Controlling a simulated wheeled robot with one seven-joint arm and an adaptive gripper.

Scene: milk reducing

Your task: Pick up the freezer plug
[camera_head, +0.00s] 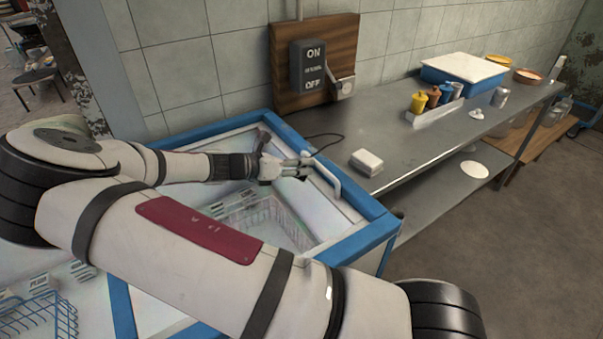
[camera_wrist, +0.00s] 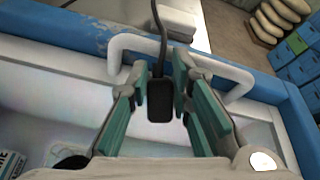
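The freezer plug (camera_wrist: 160,101) is a small black block with a dark cable rising from its top end. In the wrist view it sits between the teal finger pads of my gripper (camera_wrist: 161,82), which close in on both its sides. The gripper appears shut on it. In the head view my gripper (camera_head: 293,168) is above the freezer (camera_head: 377,232), near the white handle (camera_head: 325,176) on its rim. The plug itself cannot be made out there. The cable (camera_head: 328,136) loops from the gripper toward the metal table.
An ON/OFF switch box (camera_head: 309,66) and a socket (camera_head: 343,87) are on a wooden wall board. The metal table (camera_head: 420,145) holds a white block (camera_head: 367,162), condiment bottles (camera_head: 433,97) and a blue-and-white box (camera_head: 464,70). My arm hides much of the freezer.

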